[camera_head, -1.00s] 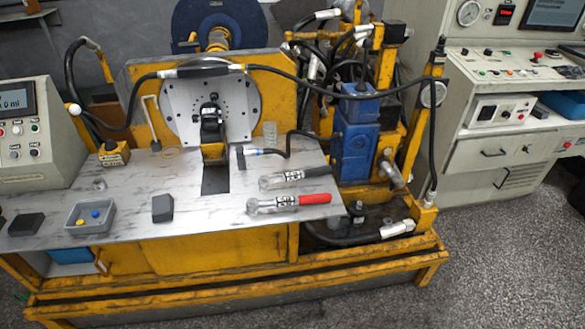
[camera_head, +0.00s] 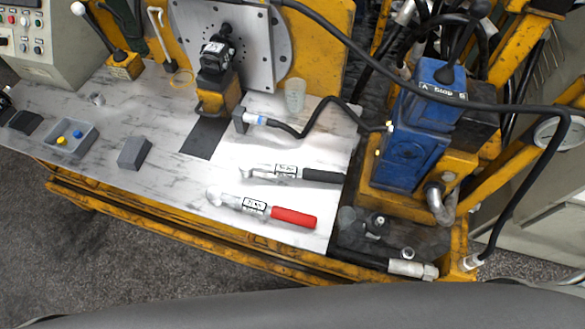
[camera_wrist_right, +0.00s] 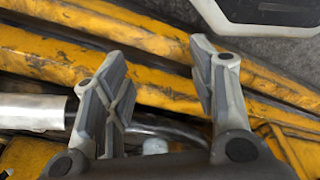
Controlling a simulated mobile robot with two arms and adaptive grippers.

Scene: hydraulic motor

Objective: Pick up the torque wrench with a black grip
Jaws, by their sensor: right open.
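The torque wrench with a black grip (camera_head: 292,173) lies flat on the grey metal worktop (camera_head: 190,210), its silver head to the left and its black handle to the right, near the worktop's right edge. A similar torque wrench with a red grip (camera_head: 262,208) lies just in front of it. My right gripper (camera_wrist_right: 155,68) shows in the right wrist view, fingers apart and nothing between them, over yellow frame beams. Neither wrench is recognisable in that view. My right gripper does not show in the head view, and my left gripper is in neither view.
The blue hydraulic block (camera_head: 408,150) and a long black hose stand right of the wrenches. A grey block (camera_head: 134,152) and a small grey tray (camera_head: 70,153) sit on the left. The black clamp post (camera_head: 218,60) rises behind. Worktop around the wrenches is mostly clear.

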